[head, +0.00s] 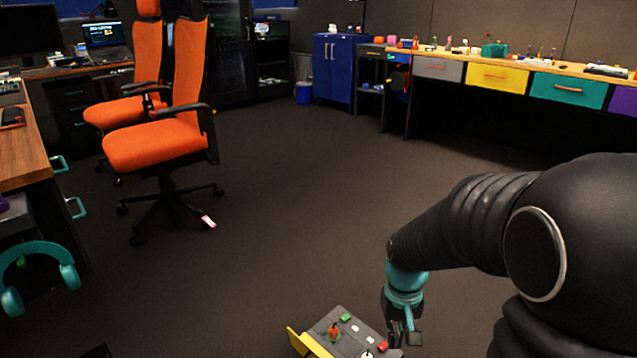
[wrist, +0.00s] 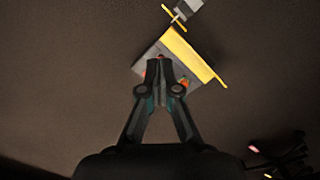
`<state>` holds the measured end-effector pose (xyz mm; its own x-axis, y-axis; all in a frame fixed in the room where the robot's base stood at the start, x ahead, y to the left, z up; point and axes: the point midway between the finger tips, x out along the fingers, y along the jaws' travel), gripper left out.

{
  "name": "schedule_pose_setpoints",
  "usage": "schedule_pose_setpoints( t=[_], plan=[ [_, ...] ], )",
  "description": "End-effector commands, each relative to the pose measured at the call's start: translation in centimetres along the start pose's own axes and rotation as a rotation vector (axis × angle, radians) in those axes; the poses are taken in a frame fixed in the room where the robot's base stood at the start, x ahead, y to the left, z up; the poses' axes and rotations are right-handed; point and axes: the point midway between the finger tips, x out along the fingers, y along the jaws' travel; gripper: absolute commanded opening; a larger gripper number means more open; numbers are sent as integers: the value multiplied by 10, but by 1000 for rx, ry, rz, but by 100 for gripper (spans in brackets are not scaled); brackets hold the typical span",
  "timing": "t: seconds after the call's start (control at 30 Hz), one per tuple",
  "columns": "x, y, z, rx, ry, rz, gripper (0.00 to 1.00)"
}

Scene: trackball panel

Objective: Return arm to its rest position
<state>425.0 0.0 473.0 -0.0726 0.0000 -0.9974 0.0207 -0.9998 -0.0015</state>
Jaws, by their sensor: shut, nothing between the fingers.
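My arm reaches in from the right side of the head view, and my gripper (head: 408,338) points down beside the right side of a grey panel (head: 349,322). The panel carries an orange-red knob (head: 334,329), a green button (head: 346,318), a red button (head: 383,346) and small white parts, and has a yellow edge (head: 305,343). The bottom of the panel is cut off by the picture. In the wrist view my gripper (wrist: 159,60) is shut and empty, its fingers covering much of the panel (wrist: 184,62). I cannot tell whether the fingertips touch the panel.
Orange chairs (head: 158,143) stand at the left, near a wooden desk (head: 25,155) with teal headphones (head: 38,268) at its side. A long bench with coloured drawers (head: 497,77) runs along the back right. The middle floor (head: 300,200) is clear.

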Motion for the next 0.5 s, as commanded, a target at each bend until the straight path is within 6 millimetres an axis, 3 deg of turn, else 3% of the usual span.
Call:
schedule_pose_setpoints(
  t=[0.1,0.5],
  plan=[
    [-27,0,18,7,43,1,0],
    [-93,-2,76,21,189,2,0]
  ],
)
